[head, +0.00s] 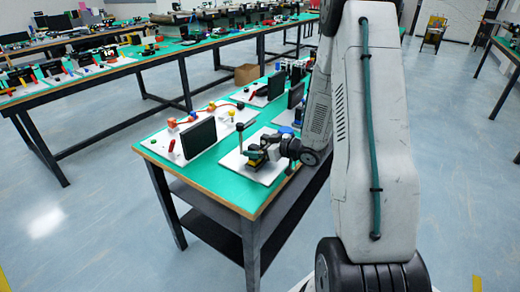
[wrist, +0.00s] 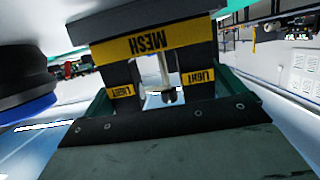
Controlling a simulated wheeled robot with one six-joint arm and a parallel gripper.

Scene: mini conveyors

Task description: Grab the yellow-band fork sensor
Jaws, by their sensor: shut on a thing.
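The yellow-band fork sensor (wrist: 150,45) fills the upper middle of the wrist view. It is a dark fork-shaped block with yellow bands that read MESH and LIGHT. My gripper (wrist: 155,112) is shut on it, with dark jaw edges at both sides of its prongs. In the head view my gripper (head: 268,150) is low over the white board at the table's near end. The sensor (head: 256,162) is small there, with a yellow edge at the jaws. I cannot tell whether it touches the board.
The white board (head: 262,174) lies on the green table (head: 225,188). A dark upright post (head: 240,137) stands close to my gripper. A black screen (head: 198,138) stands on another board to the left. More boards and devices lie further back. Green table surface is bare at the near corner.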

